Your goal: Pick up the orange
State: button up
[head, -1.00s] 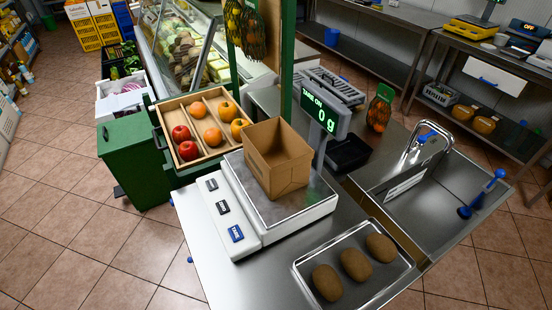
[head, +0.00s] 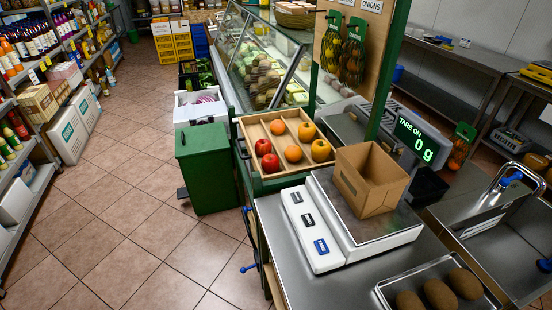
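A wooden fruit tray (head: 246,133) with three compartments stands at the left end of the counter in the head view. In its middle compartment lie two round orange fruits that look like oranges: the nearer orange (head: 293,153) and the farther orange (head: 277,127). Two red apples (head: 263,147) lie in the left compartment. Two yellow-orange fruits (head: 320,150) lie in the right one. Nothing covers the tray from above. My gripper is not in view.
Right of the tray, a scale (head: 325,240) holds an open cardboard box (head: 370,180); its display (head: 415,139) reads 0 g. A green bin (head: 206,165) stands left of the tray. A metal tray (head: 385,290) holds brown loaves or potatoes. The tiled floor (head: 130,210) at left is clear.

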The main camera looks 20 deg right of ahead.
aim_at(292, 154)
jog(key=i+j+z, duration=0.1)
jog(key=j, duration=0.55)
jog(key=i+j+z, duration=0.1)
jog(key=j, duration=0.6)
jog(key=i+j+z, duration=0.1)
jog(key=j, duration=0.6)
jog(key=i+j+z, duration=0.25)
jog(key=i+j, duration=0.45)
jog(key=i+l+z, duration=0.1)
jog(key=i, duration=0.6)
